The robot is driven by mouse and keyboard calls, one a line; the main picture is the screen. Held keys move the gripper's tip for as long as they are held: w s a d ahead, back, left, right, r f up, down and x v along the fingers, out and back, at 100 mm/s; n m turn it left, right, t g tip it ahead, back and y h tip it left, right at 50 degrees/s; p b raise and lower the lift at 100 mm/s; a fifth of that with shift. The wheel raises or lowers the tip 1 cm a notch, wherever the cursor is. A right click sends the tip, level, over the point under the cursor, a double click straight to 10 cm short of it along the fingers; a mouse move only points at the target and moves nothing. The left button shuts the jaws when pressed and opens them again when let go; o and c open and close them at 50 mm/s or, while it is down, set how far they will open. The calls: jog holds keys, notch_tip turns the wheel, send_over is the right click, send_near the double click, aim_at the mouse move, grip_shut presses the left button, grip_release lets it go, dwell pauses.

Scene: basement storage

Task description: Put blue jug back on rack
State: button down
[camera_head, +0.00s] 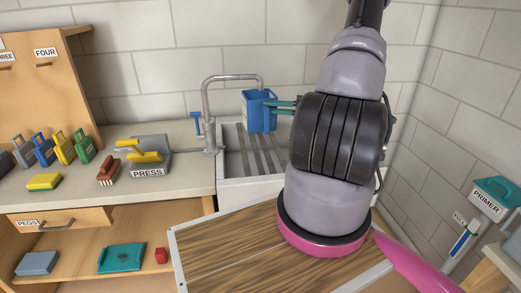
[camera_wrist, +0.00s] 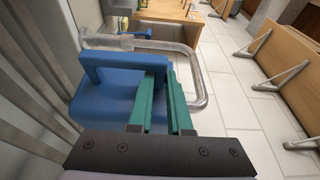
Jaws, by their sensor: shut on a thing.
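A blue jug (camera_head: 259,112) is at the sink, in front of the tap spout, upright in the head view. My gripper (camera_head: 281,107) reaches it from the right with its green fingers shut on it. In the wrist view the fingers (camera_wrist: 163,88) are at the handle of the blue jug (camera_wrist: 100,104). I cannot tell whether the jug's base touches the sink. A wooden board (camera_head: 38,85) with pegs and labels such as FOUR stands at the left. No part is labelled as a rack.
The sink (camera_head: 232,150) has a ribbed floor and a curved tap (camera_head: 207,105). A wooden top (camera_head: 225,250) lies in front; a wall is close right.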

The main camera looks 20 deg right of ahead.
notch_tip(320, 180, down, 10)
jog(key=shift+r, duration=0.2)
dwell(0.3)
jog(key=shift+f, duration=0.1)
jog(key=c, duration=0.8)
grip_release()
jog(key=shift+c, duration=0.2)
jog(key=shift+f, duration=0.1)
jog(key=shift+d, duration=0.1)
